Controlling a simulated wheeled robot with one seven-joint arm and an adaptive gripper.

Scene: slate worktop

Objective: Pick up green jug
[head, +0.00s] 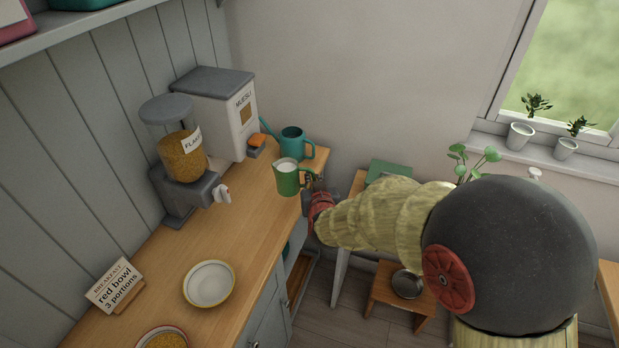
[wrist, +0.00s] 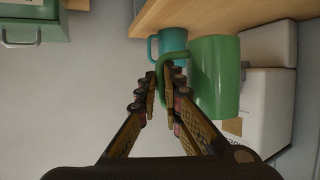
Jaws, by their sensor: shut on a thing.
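The green jug (head: 288,182) is near the far right end of the wooden counter in the head view, upright, with something white inside. It also shows in the wrist view (wrist: 216,78), which looks upside down. My gripper (head: 313,185) comes in from the right and is shut on the jug's handle. In the wrist view the two fingers (wrist: 160,88) lie on either side of the handle. I cannot tell clearly whether the jug's base touches the counter.
A teal watering can (head: 292,144) stands just behind the jug. A muesli box (head: 215,110) and a flakes dispenser (head: 178,155) stand to the left. A cream bowl (head: 209,284) and a card (head: 115,284) are nearer on the counter (head: 235,225). Its middle is clear.

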